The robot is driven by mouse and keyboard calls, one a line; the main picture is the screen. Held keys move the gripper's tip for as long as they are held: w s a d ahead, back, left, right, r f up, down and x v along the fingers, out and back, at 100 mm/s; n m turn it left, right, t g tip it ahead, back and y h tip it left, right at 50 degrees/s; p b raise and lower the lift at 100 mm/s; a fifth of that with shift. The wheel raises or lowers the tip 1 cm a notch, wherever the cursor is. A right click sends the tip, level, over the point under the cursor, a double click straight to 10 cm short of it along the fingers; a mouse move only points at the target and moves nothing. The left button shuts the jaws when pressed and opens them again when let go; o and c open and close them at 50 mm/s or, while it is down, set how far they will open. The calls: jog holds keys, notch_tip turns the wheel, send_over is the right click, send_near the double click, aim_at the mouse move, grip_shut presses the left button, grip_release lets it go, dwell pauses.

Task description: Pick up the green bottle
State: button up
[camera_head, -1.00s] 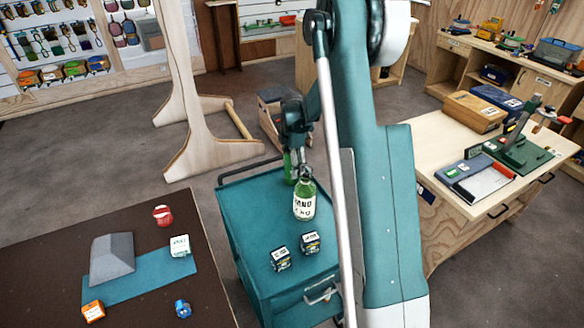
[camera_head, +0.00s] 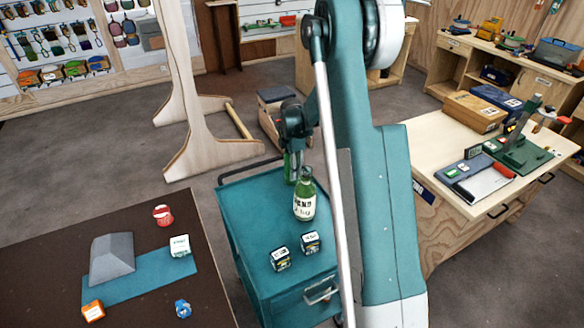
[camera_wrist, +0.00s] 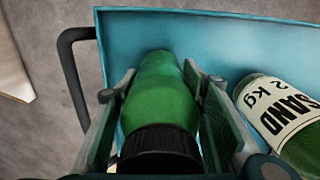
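The green bottle (camera_wrist: 162,95) has a black cap (camera_wrist: 160,148) and stands on the teal cart top. In the wrist view it is between the two fingers of my gripper (camera_wrist: 158,75). The fingers are apart, one on each side, with only narrow gaps; I cannot tell if either touches. In the head view my gripper (camera_head: 295,165) points down over the green bottle (camera_head: 287,166), which is partly hidden by the gripper and the sand bottle.
A green-glass bottle labelled SAND (camera_head: 304,200) stands close in front; it also shows at right in the wrist view (camera_wrist: 283,115). The cart has a black rail (camera_wrist: 70,70).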

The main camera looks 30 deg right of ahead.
jog(key=c, duration=0.3)
jog(key=shift+c, duration=0.2)
jog(key=shift+r, duration=5)
